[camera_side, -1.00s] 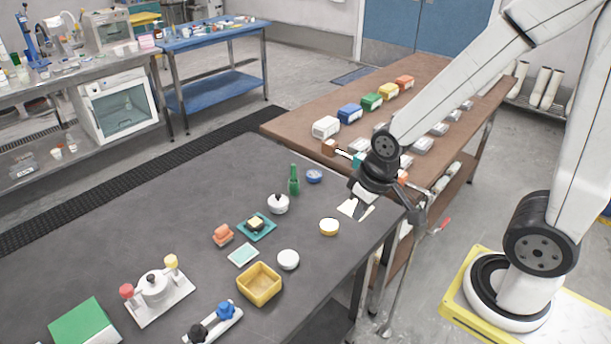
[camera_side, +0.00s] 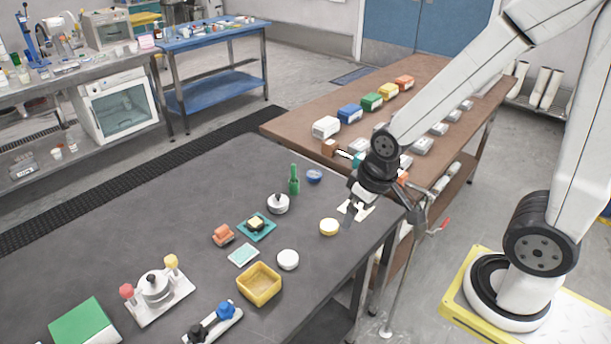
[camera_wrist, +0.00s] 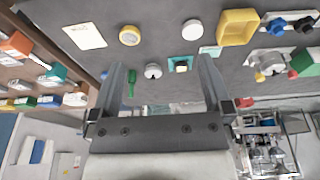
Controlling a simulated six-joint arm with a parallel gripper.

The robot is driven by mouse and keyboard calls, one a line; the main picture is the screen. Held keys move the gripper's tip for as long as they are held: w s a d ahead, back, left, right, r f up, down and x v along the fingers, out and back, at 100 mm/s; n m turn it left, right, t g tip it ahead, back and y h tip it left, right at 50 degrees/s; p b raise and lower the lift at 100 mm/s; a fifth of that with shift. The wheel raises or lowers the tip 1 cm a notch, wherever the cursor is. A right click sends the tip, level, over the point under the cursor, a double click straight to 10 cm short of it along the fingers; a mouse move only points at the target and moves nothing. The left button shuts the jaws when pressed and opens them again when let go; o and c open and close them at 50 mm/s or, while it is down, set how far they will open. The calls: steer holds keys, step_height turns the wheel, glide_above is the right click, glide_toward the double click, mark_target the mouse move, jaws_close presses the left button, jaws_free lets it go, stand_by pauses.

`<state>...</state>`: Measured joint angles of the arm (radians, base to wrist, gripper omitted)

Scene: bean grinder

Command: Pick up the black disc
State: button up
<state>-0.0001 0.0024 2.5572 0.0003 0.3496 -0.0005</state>
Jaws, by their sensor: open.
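I cannot clearly make out a separate black disc. A small dark top shows on the yellow block (camera_side: 255,224) on the teal tray (camera_side: 268,231); whether it is a disc is too small to tell. The block also shows in the wrist view (camera_wrist: 181,67). A white round pot (camera_side: 278,206) with a dark knob stands behind the tray; it also shows in the wrist view (camera_wrist: 153,72). My gripper (camera_side: 380,213) is open and empty, above the table's right edge near the white card. In the wrist view my gripper (camera_wrist: 161,62) has its fingers wide apart.
A white card (camera_side: 367,211) lies under my gripper. The table's far left is clear.

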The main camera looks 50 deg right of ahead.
steer(key=w+a+f, duration=0.2)
steer(key=w+f, duration=0.1)
steer(key=w, duration=1)
steer(key=n+t, duration=0.1)
steer(key=t, duration=0.1)
glide_toward(256, 222)
steer(key=shift+w+d+f+y, duration=0.1)
steer(key=shift+w+f+y, duration=0.2)
steer(key=shift+w+f, duration=0.15)
steer(key=shift+f, duration=0.15)
steer(key=shift+x, duration=1.15)
steer(key=shift+f, duration=0.1)
steer(key=shift+n, duration=0.3)
steer(key=shift+x, duration=2.5)
steer(key=shift+d, duration=0.15)
steer(key=shift+s, duration=0.1)
